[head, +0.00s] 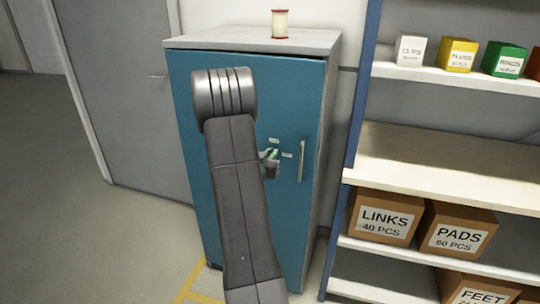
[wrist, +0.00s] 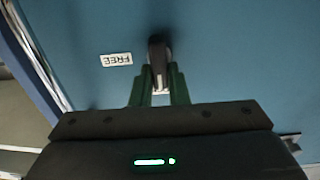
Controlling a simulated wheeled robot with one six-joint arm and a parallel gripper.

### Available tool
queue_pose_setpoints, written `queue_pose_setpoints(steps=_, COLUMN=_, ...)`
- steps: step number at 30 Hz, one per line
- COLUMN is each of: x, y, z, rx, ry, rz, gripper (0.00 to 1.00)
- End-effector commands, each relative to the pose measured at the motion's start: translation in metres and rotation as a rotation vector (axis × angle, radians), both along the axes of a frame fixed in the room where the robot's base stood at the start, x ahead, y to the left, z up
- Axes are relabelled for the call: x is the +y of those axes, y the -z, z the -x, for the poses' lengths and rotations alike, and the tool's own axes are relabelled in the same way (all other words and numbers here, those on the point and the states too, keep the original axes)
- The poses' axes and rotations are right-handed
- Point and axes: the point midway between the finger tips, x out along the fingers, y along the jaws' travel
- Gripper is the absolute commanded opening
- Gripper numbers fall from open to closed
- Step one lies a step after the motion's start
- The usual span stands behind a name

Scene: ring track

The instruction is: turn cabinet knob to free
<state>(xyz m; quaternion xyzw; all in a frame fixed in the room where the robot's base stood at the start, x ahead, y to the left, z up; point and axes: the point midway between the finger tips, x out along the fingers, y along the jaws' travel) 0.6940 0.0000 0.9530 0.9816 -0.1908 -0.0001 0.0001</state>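The blue cabinet (head: 290,95) stands ahead with its door closed. In the wrist view its knob (wrist: 158,48) is a dark grip on the blue door, pointing roughly up and down the picture. The FREE label (wrist: 116,59) is left of the knob and appears upside down. My gripper (wrist: 160,78) has its green fingers on both sides of the knob's near end and looks closed on it. In the head view my gripper (head: 270,157) is at the door, and the knob is too hidden there to make out.
A vertical door handle (head: 301,162) is right of my gripper. A spool (head: 280,23) stands on the cabinet top. A shelf unit (head: 440,165) with small boxes and brown cartons is close on the right. Floor (head: 90,230) at the left is clear.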

Motion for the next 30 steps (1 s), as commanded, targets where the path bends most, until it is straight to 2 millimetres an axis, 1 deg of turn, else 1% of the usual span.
queue_pose_setpoints(steps=8, x=-0.0003, y=0.0018, z=0.0002, rx=-0.014, ry=0.0, rz=-0.033, gripper=0.0)
queue_pose_setpoints(steps=14, x=-0.0016, y=0.0047, z=0.0008, rx=-0.056, ry=-0.001, rz=-0.13, gripper=0.0)
queue_pose_setpoints(steps=30, x=-0.0076, y=0.0083, z=0.0031, rx=-0.24, ry=-0.001, rz=-0.587, gripper=0.0)
